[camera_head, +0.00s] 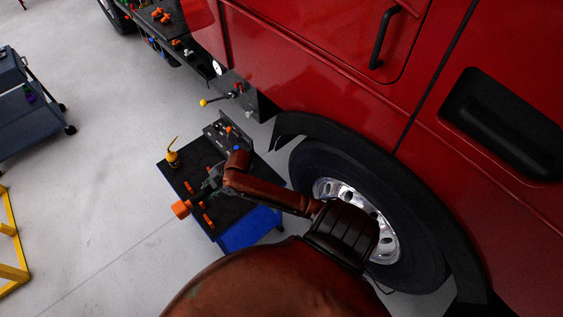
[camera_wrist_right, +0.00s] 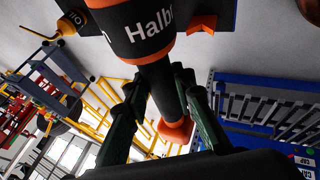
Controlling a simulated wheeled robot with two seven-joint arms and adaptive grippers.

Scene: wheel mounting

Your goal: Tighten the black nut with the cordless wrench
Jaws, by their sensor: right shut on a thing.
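My right gripper (camera_head: 212,182) is above the tool cart, left of the truck wheel (camera_head: 390,235). It is shut on the cordless wrench, black with orange parts and white lettering, whose orange end (camera_head: 181,208) shows in the head view. In the right wrist view, the wrench (camera_wrist_right: 145,30) fills the top centre, and its handle runs between the two fingers of my right gripper (camera_wrist_right: 167,95). The wheel has a silver rim, partly covered by my right arm. I cannot make out the black nut in either view. My left gripper is out of view.
The tool cart (camera_head: 238,234) has a black top and blue side; a yellow oil can (camera_head: 173,158) and several orange-handled tools lie on it. The red truck (camera_head: 310,70) bounds the right. A grey-blue cart (camera_head: 30,120) and yellow frame (camera_head: 12,235) stand left, with open floor between.

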